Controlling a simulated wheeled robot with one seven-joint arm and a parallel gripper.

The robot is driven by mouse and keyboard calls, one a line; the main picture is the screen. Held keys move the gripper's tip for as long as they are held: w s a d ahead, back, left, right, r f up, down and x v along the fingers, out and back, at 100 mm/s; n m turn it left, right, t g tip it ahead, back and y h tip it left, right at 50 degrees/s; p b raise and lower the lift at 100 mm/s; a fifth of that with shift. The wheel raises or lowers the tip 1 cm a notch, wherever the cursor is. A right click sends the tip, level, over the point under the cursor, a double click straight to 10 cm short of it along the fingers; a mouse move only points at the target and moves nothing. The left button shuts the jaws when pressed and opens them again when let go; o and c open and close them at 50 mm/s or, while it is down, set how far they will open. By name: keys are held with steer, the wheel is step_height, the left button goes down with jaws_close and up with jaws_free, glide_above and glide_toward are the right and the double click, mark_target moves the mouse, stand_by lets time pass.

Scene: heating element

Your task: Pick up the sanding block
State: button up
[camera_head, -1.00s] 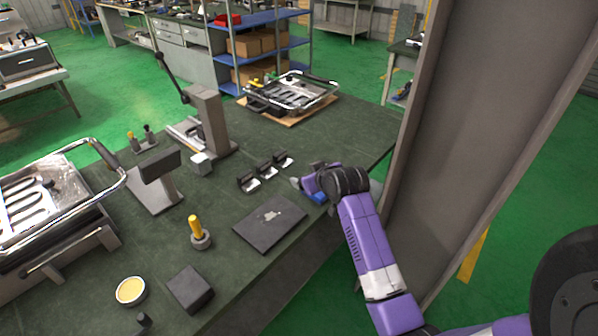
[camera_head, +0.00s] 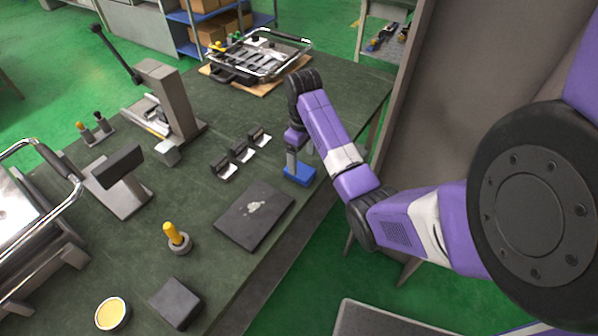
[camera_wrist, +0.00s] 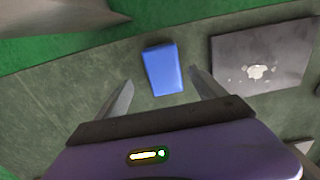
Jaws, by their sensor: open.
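The sanding block, which I take to be the blue block (camera_head: 299,175), lies flat near the right edge of the green workbench. In the wrist view the blue block (camera_wrist: 163,69) lies ahead of my gripper (camera_wrist: 160,79), between the lines of its two fingers. The fingers are spread apart with nothing held between them. In the head view my gripper (camera_head: 293,156) points down just over the block. Its fingertips are partly hidden there, and I cannot tell the exact height left between them and the block.
A dark flat plate (camera_head: 254,216) lies left of the blue block. Several small metal brackets (camera_head: 242,153) stand behind that plate. A yellow-handled tool (camera_head: 175,238), a dark block (camera_head: 176,303) and a yellow tin (camera_head: 112,314) are nearer. A grey upright panel (camera_head: 450,90) stands at right.

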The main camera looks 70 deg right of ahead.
steer(key=shift+w+a+f+p, duration=0.15)
steer(key=shift+f+p, duration=0.1)
steer(key=shift+f, duration=1.15)
steer(key=shift+w+a+f+p, duration=0.15)
steer(key=shift+f+p, duration=0.1)
steer(key=shift+f, duration=1.1)
steer(key=shift+s, duration=0.1)
steer(key=c, duration=1.5)
steer(key=shift+c, duration=0.2)
steer(key=shift+r, duration=0.1)
step_height(320, 180, up, 9)
steer(key=shift+f, duration=0.15)
step_height(320, 180, up, 6)
steer(key=p, duration=0.6)
step_height(320, 180, up, 5)
steer(key=b, duration=0.1)
glide_above(300, 169)
steer(key=shift+a, duration=0.1)
